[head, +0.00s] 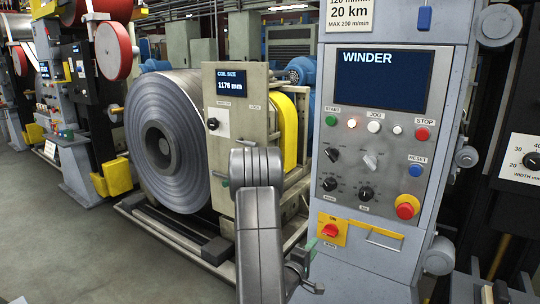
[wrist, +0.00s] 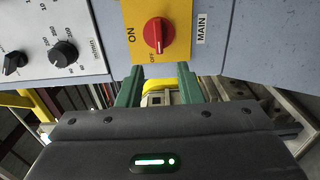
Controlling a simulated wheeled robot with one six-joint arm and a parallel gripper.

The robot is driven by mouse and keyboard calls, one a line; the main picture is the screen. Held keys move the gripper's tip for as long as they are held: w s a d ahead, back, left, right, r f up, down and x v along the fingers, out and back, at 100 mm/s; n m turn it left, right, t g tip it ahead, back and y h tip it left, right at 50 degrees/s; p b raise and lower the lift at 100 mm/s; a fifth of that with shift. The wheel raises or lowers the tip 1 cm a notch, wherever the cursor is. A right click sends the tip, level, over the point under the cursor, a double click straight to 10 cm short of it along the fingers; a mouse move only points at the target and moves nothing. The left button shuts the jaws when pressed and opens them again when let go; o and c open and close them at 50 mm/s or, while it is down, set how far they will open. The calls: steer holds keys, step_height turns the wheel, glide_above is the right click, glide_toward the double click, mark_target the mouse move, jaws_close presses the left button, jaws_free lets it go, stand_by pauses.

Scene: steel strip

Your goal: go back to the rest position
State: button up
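My gripper (wrist: 158,78) shows in the wrist view as two green fingers set apart, with nothing between them. The fingertips are by the lower edge of the grey winder panel; I cannot tell whether they touch it. In the head view my gripper (head: 311,245) is partly hidden behind my grey arm, just below and left of the main switch. The main switch, a red knob on a yellow plate, shows in the head view (head: 331,231) and in the wrist view (wrist: 157,34). In the wrist view its white mark is towards the OFF label.
The winder panel (head: 381,145) carries a screen, buttons, knobs and a red emergency button (head: 407,207). A large steel coil (head: 143,112) stands to the left beside a coil-size panel (head: 229,165). Open grey floor (head: 62,230) lies at the lower left.

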glide_toward(325, 233)
steer(key=x, duration=0.8)
steer(key=shift+w+f, duration=0.1)
steer(key=shift+f, duration=0.05)
steer(key=m, duration=0.2)
steer(key=m+b, duration=0.1)
steer(key=m, duration=0.1)
steer(key=shift+w+d+m, duration=0.1)
steer(key=shift+w+m, duration=0.1)
steer(key=shift+m, duration=0.1)
steer(key=shift+d+r+m+b, duration=0.1)
steer(key=shift+r+m+b, duration=0.15)
steer(key=shift+m, duration=0.5)
steer(key=shift+r+m+b, duration=0.1)
steer(key=shift+m+b, duration=0.2)
steer(key=shift+m, duration=0.45)
steer(key=shift+s, duration=0.1)
